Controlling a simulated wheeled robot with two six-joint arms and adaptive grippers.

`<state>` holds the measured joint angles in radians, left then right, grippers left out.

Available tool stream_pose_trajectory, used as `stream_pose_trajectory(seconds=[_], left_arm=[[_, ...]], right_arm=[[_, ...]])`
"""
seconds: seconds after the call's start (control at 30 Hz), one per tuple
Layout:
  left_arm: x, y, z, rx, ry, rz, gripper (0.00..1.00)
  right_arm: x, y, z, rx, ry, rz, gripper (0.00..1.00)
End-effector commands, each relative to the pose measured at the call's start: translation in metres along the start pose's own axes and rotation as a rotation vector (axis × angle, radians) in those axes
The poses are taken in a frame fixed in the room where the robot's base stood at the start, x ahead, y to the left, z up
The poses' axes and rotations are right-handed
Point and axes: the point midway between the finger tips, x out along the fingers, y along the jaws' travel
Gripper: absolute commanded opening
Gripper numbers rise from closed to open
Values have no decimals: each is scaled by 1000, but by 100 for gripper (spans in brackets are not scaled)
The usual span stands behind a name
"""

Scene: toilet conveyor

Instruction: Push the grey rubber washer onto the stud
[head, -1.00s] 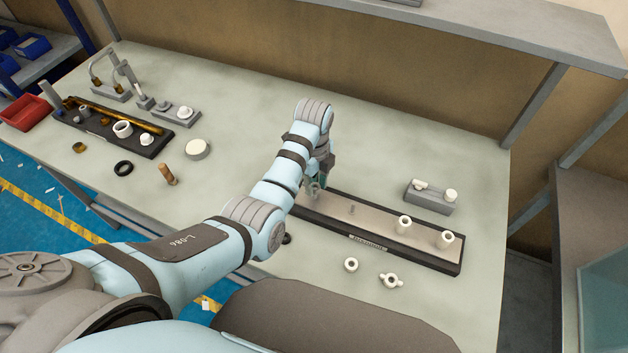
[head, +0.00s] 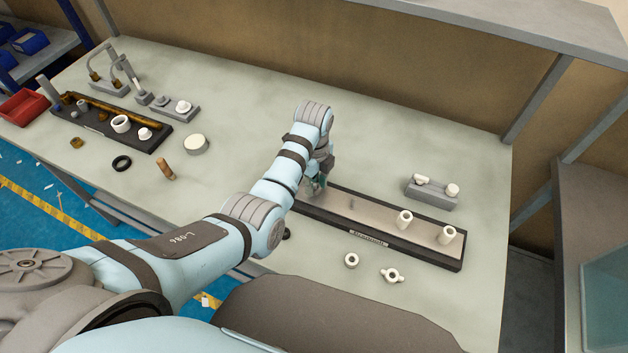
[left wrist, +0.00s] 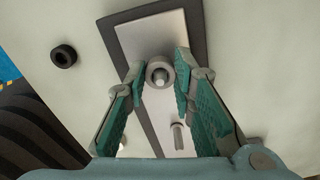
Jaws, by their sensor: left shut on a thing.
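The grey rubber washer (left wrist: 153,75) sits between my left fingertips in the left wrist view. A light round stud end (left wrist: 161,78) shows inside its hole; how far down the washer is I cannot tell. My left gripper (left wrist: 161,76) is shut on the washer, with a teal-padded finger on each side. In the head view my left gripper (head: 316,187) is low over the left end of the long plate (head: 375,217), and it hides the washer there. A second, bare stud (head: 351,206) stands further along the plate and also shows in the left wrist view (left wrist: 177,136). My right gripper is not in view.
Two white bushings (head: 404,219) stand on the plate's right part. A white ring (head: 351,260) and a winged nut (head: 392,275) lie in front. A grey block (head: 432,192) stands behind. A black ring (left wrist: 64,55) lies beside the plate. Another fixture (head: 104,126) is at the left.

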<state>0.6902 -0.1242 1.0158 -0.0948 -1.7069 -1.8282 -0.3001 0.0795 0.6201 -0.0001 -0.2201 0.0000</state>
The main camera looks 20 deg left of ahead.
Motion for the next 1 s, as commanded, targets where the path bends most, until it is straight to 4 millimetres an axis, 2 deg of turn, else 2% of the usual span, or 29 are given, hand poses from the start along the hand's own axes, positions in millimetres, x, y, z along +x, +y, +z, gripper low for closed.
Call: stream_pose_trajectory(seconds=[0.37,0.4,0.53,0.83,0.93,1.0], left_arm=[[10,0,0,0,0,-1,10],[10,0,0,0,0,-1,26],[10,0,0,0,0,-1,47],[8,0,0,0,0,-1,47],[-4,-1,0,0,-1,-3,47],[-19,-1,0,0,-1,-6,47]], right_arm=[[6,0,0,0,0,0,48],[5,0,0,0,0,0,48],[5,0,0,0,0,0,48],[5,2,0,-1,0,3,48],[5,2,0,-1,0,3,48],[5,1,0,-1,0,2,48]])
